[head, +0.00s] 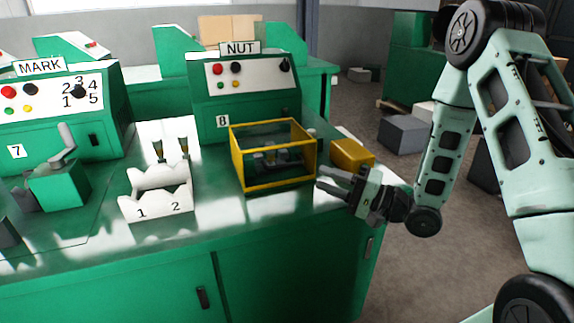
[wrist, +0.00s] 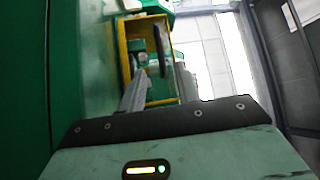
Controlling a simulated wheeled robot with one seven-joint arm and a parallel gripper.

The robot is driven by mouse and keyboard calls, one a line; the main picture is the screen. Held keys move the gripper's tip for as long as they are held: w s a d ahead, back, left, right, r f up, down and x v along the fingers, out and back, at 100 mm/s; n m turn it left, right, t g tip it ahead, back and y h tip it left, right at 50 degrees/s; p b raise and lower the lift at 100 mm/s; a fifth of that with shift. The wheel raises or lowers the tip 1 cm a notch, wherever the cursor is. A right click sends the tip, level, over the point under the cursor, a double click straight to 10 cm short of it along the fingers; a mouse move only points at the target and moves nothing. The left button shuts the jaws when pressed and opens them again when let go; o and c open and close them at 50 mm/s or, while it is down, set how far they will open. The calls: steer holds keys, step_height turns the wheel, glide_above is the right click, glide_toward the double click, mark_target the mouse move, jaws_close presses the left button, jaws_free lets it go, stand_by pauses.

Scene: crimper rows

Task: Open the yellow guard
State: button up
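The yellow guard (head: 236,160) is a box-shaped yellow frame with see-through panels, standing on the green bench in front of the NUT machine. It looks closed over a grey fixture (head: 280,158) inside it. My gripper (head: 319,177) is just right of the guard's front right corner, with its fingers pointing left towards it. The two fingers are apart with nothing seen between them. Whether a fingertip touches the frame cannot be told. In the wrist view the yellow frame (wrist: 124,52) shows beyond the fingers, with a dark oval part in front of it.
The NUT machine (head: 250,85) rises behind the guard. A white numbered rack (head: 157,205) with two small fittings stands left of it. The MARK machine (head: 60,120) is further left. Grey boxes lie on the floor.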

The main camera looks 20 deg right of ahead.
mark_target(290, 166)
steer(key=x, duration=1)
steer(key=shift+w+a, duration=0.2)
steer(key=shift+a, duration=0.1)
jaws_close()
